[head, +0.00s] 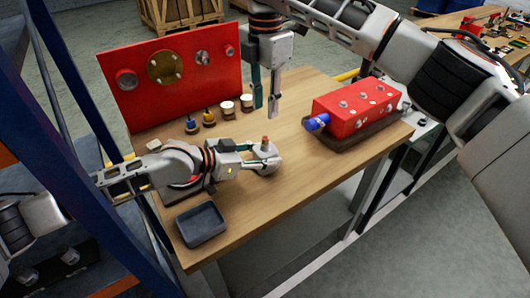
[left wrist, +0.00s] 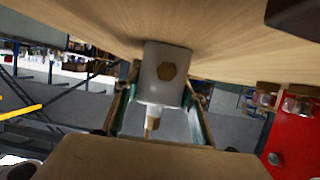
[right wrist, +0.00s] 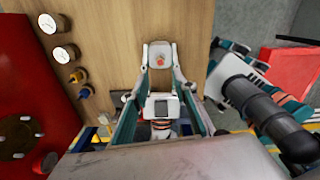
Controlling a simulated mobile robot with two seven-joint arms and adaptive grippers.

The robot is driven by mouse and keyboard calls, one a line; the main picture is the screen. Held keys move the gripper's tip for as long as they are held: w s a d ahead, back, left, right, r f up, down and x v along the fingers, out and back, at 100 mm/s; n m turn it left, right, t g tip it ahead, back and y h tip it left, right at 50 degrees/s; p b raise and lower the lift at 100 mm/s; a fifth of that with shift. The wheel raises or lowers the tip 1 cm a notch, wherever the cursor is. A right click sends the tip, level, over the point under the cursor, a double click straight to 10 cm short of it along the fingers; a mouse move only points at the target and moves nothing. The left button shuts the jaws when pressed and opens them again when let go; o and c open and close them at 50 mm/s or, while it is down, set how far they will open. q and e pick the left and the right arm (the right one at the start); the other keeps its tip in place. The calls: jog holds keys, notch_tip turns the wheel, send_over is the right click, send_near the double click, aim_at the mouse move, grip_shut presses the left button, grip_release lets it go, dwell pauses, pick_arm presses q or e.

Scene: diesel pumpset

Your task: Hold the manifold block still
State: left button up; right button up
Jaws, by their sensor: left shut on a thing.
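The manifold block is a small pale grey block (head: 265,151) with a reddish-brown plug on it. It is just above or on the wooden bench; I cannot tell which. My left gripper (head: 262,158) is shut on it from the left. In the left wrist view the block (left wrist: 164,91) shows a brown hex plug and sits between both fingers. My right gripper (head: 266,102) points down, open and empty, above and apart from the block. In the right wrist view the block (right wrist: 161,58) shows beyond the open fingers, with my left gripper below it.
A red panel (head: 208,96) with round fittings stands at the bench's back. Several small fittings (head: 209,118) lie before it. A red box with a blue fitting (head: 358,109) stands at the right. A dark tray (head: 202,223) is at the front left. The front middle is clear.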

aim_at(265, 138)
jog(key=shift+c, duration=0.5)
jog(key=shift+f+m, duration=0.7)
jog(key=shift+m, duration=0.4)
jog(key=shift+f, duration=4.3)
grip_shut()
